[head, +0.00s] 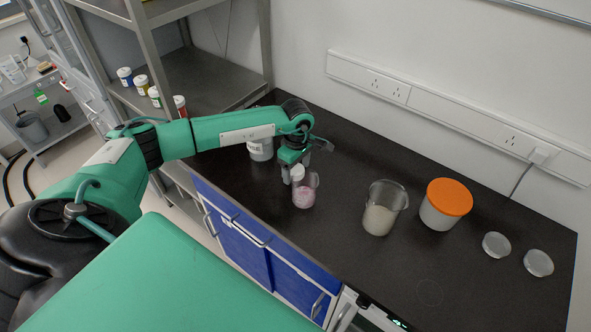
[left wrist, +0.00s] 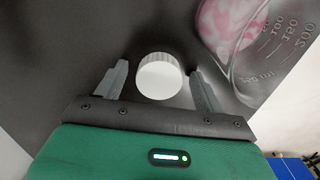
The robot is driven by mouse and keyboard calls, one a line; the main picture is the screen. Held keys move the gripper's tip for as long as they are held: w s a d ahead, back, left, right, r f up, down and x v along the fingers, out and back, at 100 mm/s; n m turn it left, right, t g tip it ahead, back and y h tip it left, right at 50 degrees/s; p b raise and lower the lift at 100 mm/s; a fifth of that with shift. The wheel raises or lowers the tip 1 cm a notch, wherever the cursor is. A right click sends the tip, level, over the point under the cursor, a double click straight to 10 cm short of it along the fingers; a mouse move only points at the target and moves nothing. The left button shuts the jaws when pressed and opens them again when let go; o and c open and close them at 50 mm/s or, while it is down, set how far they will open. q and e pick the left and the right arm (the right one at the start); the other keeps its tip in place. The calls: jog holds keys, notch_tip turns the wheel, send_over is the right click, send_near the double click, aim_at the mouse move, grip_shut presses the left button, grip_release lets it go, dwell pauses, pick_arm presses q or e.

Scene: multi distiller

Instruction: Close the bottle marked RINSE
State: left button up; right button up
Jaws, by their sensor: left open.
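A white bottle (head: 261,149) with a partly visible dark label ending in "SE" stands on the dark counter behind my left forearm. Its top is hidden by the arm. A round white ribbed cap (left wrist: 160,76) lies between the spread fingers of my left gripper in the left wrist view, with space on both sides. The cap also shows just under the gripper in the head view (head: 297,173). My left gripper (head: 299,163) is open, pointing down at the counter. My right gripper is in neither view.
A glass beaker with pink contents (head: 304,193) stands close beside the cap. A beaker with beige contents (head: 381,212), an orange-lidded tub (head: 442,208) and two clear dishes (head: 497,245) (head: 538,263) stand further right. Shelving (head: 215,75) rises behind. The front counter is clear.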

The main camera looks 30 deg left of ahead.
pick_arm(q)
jog(key=c, duration=1)
jog(key=shift+r, duration=0.1)
jog(key=shift+r, duration=0.5)
notch_tip(320, 180, up, 19)
jog(key=b, duration=0.4)
jog(key=shift+b, duration=0.3)
